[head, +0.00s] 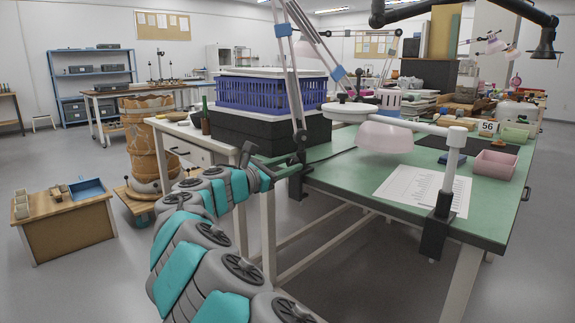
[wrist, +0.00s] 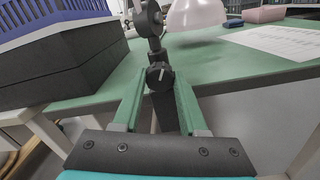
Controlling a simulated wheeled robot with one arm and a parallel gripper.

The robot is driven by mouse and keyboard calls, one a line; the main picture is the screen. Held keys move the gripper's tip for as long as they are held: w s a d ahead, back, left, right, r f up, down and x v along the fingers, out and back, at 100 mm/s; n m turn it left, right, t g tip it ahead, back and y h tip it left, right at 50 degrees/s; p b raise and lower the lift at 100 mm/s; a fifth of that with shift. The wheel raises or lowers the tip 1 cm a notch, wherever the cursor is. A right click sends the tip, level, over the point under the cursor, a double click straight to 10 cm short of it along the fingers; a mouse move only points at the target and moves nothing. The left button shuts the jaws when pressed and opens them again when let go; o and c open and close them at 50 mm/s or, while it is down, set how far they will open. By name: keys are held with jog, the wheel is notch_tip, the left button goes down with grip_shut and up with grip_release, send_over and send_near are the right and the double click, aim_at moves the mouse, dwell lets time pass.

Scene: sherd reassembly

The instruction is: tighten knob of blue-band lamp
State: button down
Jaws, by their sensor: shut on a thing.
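The blue-band lamp has a thin grey arm with blue bands (head: 283,30) that rises from a black clamp at the left edge of the green table. Its upper part runs out of the picture. In the wrist view a round black knob (wrist: 159,76) with a white mark sits at the foot of the lamp's dark post (wrist: 156,50). My gripper (wrist: 160,84) has its two green fingers on either side of the knob and is shut on it. In the head view my gripper (head: 276,164) reaches the clamp from the left; the knob is hard to make out there.
A blue crate (head: 262,92) on black boxes (head: 232,127) stands close behind my gripper. A pale pink shade (head: 390,138) hangs over the green table (head: 335,178). A white post lamp (head: 447,182), a paper sheet (head: 412,188) and a pink bin (head: 495,165) are to the right.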

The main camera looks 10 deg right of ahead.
jog(key=shift+m, duration=0.5)
jog(key=shift+c, duration=2.2)
grip_release()
jog(key=shift+s+a, duration=0.1)
jog(key=shift+a, duration=0.05)
jog(key=v, duration=0.7)
jog(key=shift+s+a, duration=0.15)
jog(key=shift+a, duration=0.05)
